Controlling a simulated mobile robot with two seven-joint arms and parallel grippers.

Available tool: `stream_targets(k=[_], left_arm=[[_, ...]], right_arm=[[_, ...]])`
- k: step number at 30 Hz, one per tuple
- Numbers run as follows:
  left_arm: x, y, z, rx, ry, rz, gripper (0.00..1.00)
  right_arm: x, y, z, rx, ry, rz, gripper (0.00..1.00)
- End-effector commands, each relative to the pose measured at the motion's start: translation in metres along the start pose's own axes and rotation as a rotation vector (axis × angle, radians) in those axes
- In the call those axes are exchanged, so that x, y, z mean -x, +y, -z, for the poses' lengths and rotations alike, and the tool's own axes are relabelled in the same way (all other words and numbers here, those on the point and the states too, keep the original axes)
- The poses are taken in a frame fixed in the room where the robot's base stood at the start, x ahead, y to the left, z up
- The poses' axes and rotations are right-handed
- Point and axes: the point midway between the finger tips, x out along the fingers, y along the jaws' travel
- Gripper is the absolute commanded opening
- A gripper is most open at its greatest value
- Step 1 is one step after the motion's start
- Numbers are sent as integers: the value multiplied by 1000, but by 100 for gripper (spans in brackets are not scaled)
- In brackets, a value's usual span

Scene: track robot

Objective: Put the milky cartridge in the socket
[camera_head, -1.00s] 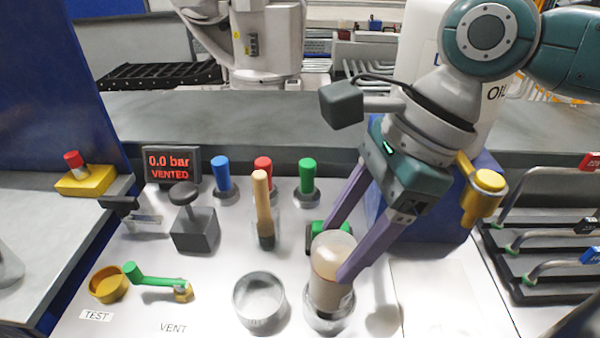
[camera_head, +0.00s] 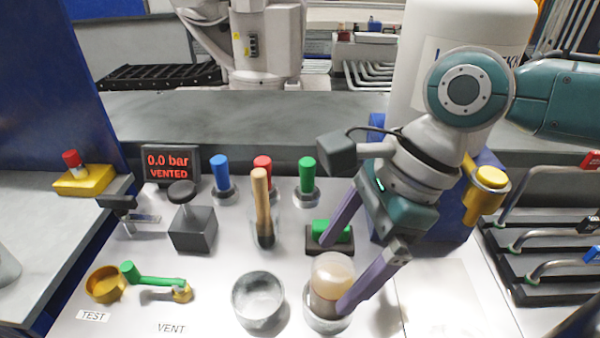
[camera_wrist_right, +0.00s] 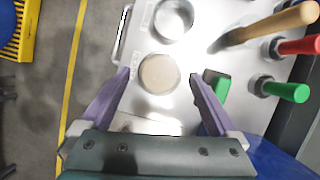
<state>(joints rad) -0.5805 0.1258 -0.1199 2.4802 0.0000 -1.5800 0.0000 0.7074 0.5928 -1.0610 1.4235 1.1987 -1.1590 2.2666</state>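The milky cartridge (camera_head: 333,272), a beige translucent cylinder with a darker lower part, stands upright in a round metal cup, the socket (camera_head: 322,323), at the front of the white panel. Its round top shows in the right wrist view (camera_wrist_right: 159,74). My right gripper (camera_head: 335,272) is open. Its purple fingers are spread on either side of the cartridge, with gaps visible in the wrist view (camera_wrist_right: 160,75). In the head view the near finger covers part of the cartridge's right side. The cartridge's bottom is hidden inside the cup. My left gripper is not in view.
An empty-looking metal cup (camera_head: 259,302) stands left of the cartridge. Behind are a wooden-handled tool (camera_head: 261,195), blue, red and green knobs, and a green block (camera_head: 330,231). A display (camera_head: 171,164) reads 0.0 bar, VENTED. Hooked racks stand at right.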

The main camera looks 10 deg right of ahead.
Motion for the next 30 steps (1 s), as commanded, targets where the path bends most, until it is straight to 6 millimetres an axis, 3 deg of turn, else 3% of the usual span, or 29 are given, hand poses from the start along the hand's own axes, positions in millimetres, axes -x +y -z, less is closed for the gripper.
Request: stream_targets(k=[7, 10, 22, 30], left_arm=[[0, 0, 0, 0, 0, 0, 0], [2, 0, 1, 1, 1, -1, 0], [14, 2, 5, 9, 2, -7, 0], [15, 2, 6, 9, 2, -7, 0]], right_arm=[[2, 0, -1, 1, 0, 1, 95], [11, -1, -2, 1, -1, 1, 95], [96, -1, -2, 0, 1, 3, 95], [123, 0, -2, 0, 0, -1, 95]])
